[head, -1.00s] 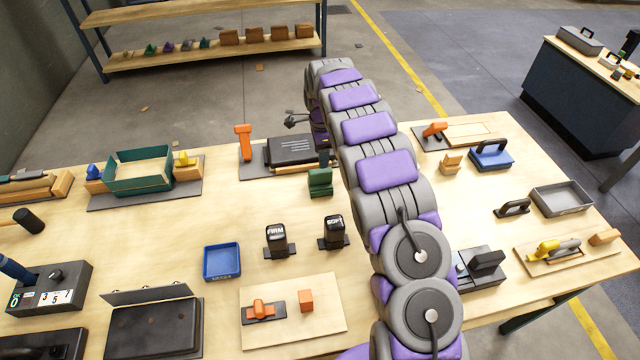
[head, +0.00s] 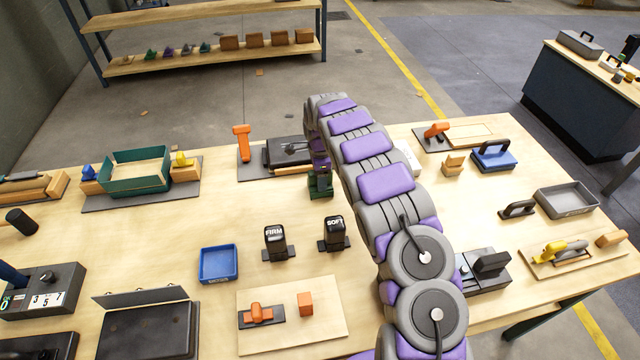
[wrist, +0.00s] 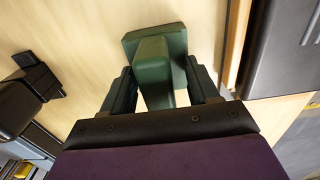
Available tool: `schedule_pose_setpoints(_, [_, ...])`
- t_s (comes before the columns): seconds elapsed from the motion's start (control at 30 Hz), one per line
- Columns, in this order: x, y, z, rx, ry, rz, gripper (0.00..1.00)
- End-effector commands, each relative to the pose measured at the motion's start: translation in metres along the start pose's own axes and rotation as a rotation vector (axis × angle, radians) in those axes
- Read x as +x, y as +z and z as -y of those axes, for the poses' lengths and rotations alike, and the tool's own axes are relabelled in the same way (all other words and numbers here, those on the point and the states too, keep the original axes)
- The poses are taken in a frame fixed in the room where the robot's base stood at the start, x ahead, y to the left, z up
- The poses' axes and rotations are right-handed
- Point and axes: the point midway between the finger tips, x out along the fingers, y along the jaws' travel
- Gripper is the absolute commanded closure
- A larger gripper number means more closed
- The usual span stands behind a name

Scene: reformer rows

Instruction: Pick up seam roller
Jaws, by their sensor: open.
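A dark green tool (wrist: 152,62) has a broad squarish end and a narrower raised grip. I cannot tell for sure that it is the seam roller. In the head view the green tool (head: 321,187) stands on the wooden table, partly hidden by my arm. My gripper (wrist: 160,88) is open, with one finger on each side of the green grip in the wrist view. Small gaps seem to show between fingers and grip. In the head view my gripper (head: 320,174) is right at the green tool, its fingers hard to make out.
A dark case on a mat (head: 283,153) lies just behind the green tool. Two black stamps, FIRM (head: 276,243) and SOFT (head: 335,234), stand in front. A blue tray (head: 218,264) is at front left. Bare tabletop lies left of the green tool.

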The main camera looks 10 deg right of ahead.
Motion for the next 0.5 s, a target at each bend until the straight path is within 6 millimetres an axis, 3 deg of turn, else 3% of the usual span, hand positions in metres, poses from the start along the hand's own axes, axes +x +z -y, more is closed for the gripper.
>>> schedule_pose_setpoints(0.07, [0.0000,0.0000,0.0000,0.000,0.000,0.000,0.43])
schedule_pose_setpoints(0.5, [0.0004,-0.0001,-0.0001,0.000,0.002,0.000,0.85])
